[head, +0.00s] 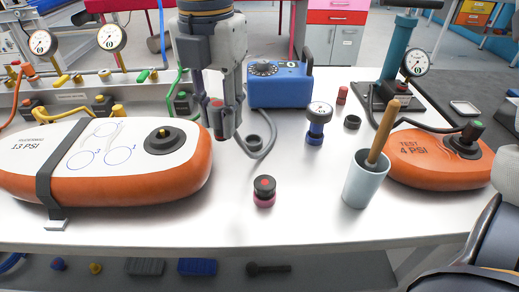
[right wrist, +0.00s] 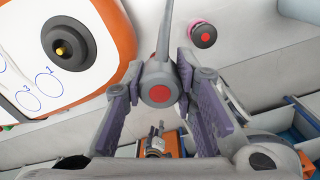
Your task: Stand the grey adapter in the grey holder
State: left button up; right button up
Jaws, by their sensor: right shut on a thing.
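My right gripper (head: 228,128) comes down from the top of the head view and hangs above the table behind the white and orange board. It is shut on the grey adapter, which shows in the right wrist view (right wrist: 160,94) as a grey body with a red disc, between the fingers (right wrist: 160,105). A grey hose (head: 267,148) runs from the blue pump toward the gripper. My left gripper is not in view.
A dark adapter in a pink holder (head: 264,192) stands in front. A blue pump (head: 280,88), a blue-based gauge (head: 317,133), a dark ring (head: 352,122) and a light cup with a wooden handle (head: 366,185) stand right. Orange boards lie left (head: 130,183) and right (head: 440,175).

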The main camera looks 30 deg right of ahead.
jog(key=shift+w+d+f, duration=0.1)
jog(key=shift+w+d, duration=0.05)
jog(key=shift+d, duration=0.1)
jog(key=w+d+f, duration=0.2)
jog(key=d+f, duration=0.1)
jog(key=w+d+f, duration=0.3)
jog(key=w+d+f+b, duration=0.1)
jog(key=w+d+f, duration=0.2)
jog(key=d, duration=0.1)
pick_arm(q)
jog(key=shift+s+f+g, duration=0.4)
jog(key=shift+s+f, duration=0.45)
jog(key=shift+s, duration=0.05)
pick_arm(e)
jog(key=shift+w+d+f, duration=0.1)
jog(key=shift+d+f, duration=0.1)
jog(key=shift+f, duration=0.8)
jog(key=shift+w+d+f, duration=0.1)
jog(key=shift+d+f, duration=0.05)
jog(key=shift+f, duration=0.8)
jog(key=shift+f, duration=0.1)
jog(key=o, duration=1.1)
